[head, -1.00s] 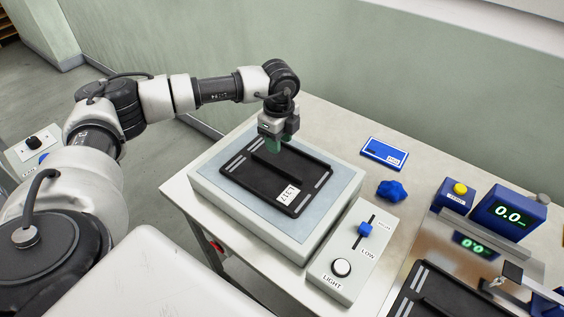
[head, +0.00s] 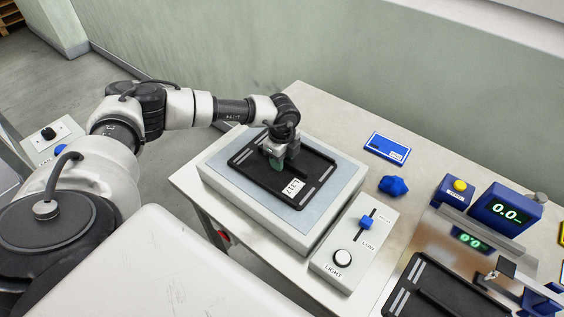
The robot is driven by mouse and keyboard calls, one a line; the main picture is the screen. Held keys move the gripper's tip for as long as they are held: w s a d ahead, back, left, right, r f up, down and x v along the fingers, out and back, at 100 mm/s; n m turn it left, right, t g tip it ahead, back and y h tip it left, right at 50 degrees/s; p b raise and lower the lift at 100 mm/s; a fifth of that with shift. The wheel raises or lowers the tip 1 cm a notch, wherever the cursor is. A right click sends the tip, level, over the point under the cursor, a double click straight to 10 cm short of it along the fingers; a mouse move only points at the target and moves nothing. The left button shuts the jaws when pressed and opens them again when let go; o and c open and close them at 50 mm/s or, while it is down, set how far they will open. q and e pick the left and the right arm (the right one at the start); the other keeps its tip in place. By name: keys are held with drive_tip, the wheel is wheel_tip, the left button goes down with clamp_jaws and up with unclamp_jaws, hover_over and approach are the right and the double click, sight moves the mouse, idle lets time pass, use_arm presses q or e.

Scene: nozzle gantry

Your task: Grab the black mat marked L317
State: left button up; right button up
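The black mat marked L317 (head: 314,171) lies flat on the pale panel of a grey box (head: 230,188). It has a raised ridge along its middle and grey stripes at both ends. Its white label (head: 292,188) is at the near edge. My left gripper (head: 278,163) points down at the mat's middle, its green-tipped fingers low at the ridge. The fingers and the arm hide part of the ridge, and I cannot tell whether they are closed on it. My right gripper is not in view.
A control box (head: 345,258) with a blue slider and a white LIGHT knob stands right of the grey box. A blue card (head: 387,147) and a blue lump (head: 393,185) lie behind it. Another black mat (head: 438,290) is at the lower right, near a blue display (head: 505,212).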

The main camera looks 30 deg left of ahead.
use_arm(q)
clamp_jaws()
drive_tip(key=shift+r, duration=0.1)
